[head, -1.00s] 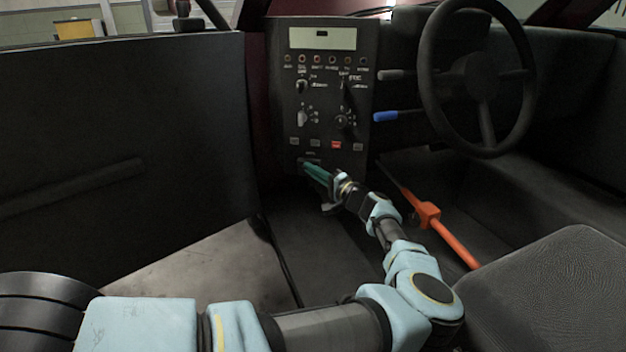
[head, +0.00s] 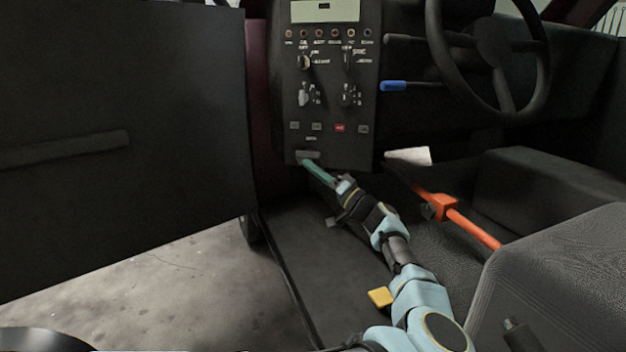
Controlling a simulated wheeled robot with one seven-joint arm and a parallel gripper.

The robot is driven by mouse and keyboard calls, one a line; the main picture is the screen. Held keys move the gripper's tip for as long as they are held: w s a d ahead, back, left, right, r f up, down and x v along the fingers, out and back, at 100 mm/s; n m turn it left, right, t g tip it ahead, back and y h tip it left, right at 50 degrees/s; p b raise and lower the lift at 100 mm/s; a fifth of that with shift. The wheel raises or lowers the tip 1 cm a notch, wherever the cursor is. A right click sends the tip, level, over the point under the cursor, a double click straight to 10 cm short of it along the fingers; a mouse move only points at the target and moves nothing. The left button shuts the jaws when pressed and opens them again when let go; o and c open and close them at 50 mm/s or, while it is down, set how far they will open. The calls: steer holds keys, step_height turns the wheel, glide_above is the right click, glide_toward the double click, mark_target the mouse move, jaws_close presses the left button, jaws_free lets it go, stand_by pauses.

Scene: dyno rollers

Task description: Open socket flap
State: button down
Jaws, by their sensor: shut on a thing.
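The dark control panel (head: 330,110) stands upright at the upper middle of the head view. A small grey socket flap (head: 308,154) is at the panel's lower edge, below a row of small buttons. It seems to stick out from the panel, but its exact angle is too small to tell. My gripper (head: 307,165) reaches up to the flap from below right, with its green fingers pointing up and left. The fingertips are shut at the flap's underside and partly hide the socket area. The socket itself cannot be made out.
A steering wheel (head: 490,55) and a blue-tipped lever (head: 394,86) are right of the panel. An orange bar (head: 447,207) runs beside my arm, left of the seat (head: 570,270). The dark open door (head: 120,140) fills the left. The footwell floor (head: 310,255) is clear left of my arm.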

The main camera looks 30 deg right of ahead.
steer(key=shift+d+f+n+b, duration=0.1)
steer(key=shift+n+b, duration=0.2)
steer(key=c, duration=1)
jaws_free()
steer(key=shift+o, duration=0.2)
